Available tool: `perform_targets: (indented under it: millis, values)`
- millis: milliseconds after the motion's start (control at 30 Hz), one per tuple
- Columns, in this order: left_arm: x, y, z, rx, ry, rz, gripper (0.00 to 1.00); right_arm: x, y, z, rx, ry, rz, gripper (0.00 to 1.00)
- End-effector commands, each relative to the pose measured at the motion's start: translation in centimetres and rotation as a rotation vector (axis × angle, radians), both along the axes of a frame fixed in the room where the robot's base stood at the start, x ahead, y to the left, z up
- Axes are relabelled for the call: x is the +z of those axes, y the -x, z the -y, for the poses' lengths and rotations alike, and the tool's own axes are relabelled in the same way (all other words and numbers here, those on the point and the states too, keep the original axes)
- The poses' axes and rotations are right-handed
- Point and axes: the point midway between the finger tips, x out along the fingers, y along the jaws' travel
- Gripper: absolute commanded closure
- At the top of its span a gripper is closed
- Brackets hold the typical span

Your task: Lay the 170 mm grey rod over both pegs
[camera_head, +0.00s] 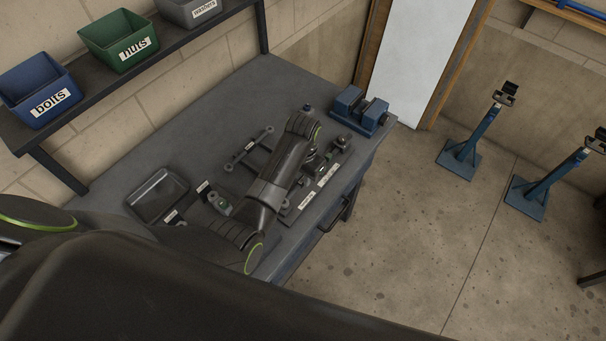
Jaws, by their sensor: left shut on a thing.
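My left arm reaches in over the workbench. Its gripper (313,162) is low over a dark labelled board (318,187) near the bench's front edge. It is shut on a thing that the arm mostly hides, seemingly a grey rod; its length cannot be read. A dark round end (341,142) shows at the board's far end; I cannot tell whether it is a rod end or a peg. The pegs cannot be made out clearly. My right gripper is not in view.
A dark tray (134,200) and small labelled parts (201,188) lie at the bench's left. A blue vise (361,111) stands at its far right corner. A shelf with bolts (38,82), nuts (119,35) and washers bins hangs behind. Blue stands (468,145) are on the floor.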

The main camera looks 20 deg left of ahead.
Motion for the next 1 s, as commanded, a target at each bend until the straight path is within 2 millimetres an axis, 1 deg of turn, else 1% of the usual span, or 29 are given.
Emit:
perform_targets:
  millis: [733, 933, 967, 1000]
  values:
    - [-2.3, 0.0, 0.0, 0.000, 0.000, 0.000, 1.00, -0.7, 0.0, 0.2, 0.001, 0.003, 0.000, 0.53]
    - [-2.4, 0.0, 0.0, 0.000, 0.000, 0.001, 1.00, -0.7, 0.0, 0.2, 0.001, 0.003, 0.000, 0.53]
    - [-2.4, 0.0, 0.0, 0.000, 0.000, 0.001, 0.82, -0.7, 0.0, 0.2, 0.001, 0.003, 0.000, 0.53]
    - [-2.4, 0.0, 0.0, 0.000, 0.000, 0.001, 0.76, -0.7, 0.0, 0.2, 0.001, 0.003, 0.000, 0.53]
